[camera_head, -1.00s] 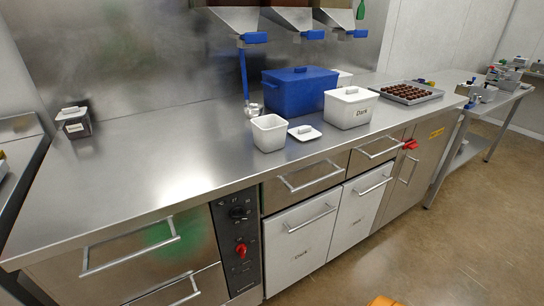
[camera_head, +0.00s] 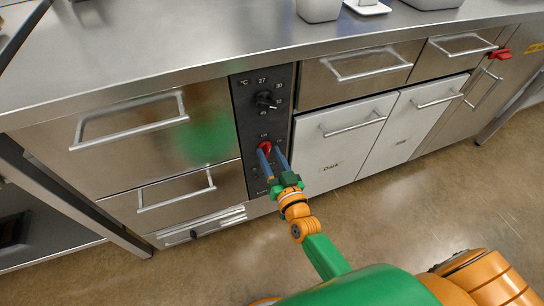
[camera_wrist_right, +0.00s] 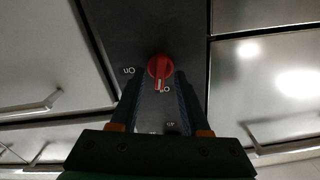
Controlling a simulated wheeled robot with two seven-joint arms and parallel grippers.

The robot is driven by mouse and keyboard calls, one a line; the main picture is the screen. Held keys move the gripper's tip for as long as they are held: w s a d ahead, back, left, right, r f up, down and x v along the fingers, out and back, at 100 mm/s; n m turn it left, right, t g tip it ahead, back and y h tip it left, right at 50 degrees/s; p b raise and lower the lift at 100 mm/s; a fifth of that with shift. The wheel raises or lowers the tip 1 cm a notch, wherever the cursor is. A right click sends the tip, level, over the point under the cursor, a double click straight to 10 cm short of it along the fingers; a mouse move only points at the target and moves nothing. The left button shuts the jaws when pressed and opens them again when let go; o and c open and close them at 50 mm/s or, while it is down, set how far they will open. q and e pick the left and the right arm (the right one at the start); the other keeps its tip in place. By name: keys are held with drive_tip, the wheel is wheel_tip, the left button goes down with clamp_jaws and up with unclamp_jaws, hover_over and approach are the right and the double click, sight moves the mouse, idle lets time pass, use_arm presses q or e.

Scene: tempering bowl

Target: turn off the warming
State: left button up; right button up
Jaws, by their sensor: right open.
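The red knob (camera_head: 265,147) is on the dark control panel (camera_head: 243,105) in the counter front. In the wrist view, the red knob (camera_wrist_right: 160,66) is round with a grip bar. The bar's white mark points down in the picture, beside a partly hidden label starting with "O". An "On" label, upside down, is left of the knob. My right gripper (camera_head: 269,151) is open, with its two blue fingers reaching to the knob. In the wrist view the fingertips (camera_wrist_right: 160,76) lie on either side of it; I cannot tell if they touch. My left gripper is not in view.
A black temperature dial (camera_head: 265,99) sits above the red knob on the panel. Steel drawers with bar handles (camera_head: 131,118) flank the panel, and white bins (camera_head: 345,135) are at its right. The floor (camera_head: 420,215) in front is clear.

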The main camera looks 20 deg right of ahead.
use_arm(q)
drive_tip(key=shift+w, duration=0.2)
use_arm(e)
clamp_jaws()
drive_tip(key=shift+r+n+p, duration=0.15)
drive_tip(key=shift+n+p, duration=0.2)
drive_tip(key=shift+n, duration=0.05)
drive_tip(key=shift+n+p, duration=0.35)
drive_tip(key=shift+n, duration=0.35)
drive_tip(key=shift+a+n, duration=0.1)
drive_tip(key=shift+n, duration=0.3)
drive_tip(key=shift+c, duration=0.4)
unclamp_jaws()
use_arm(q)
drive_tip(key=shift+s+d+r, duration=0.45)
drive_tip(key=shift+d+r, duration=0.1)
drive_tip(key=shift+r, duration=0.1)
use_arm(e)
drive_tip(key=shift+o, duration=0.4)
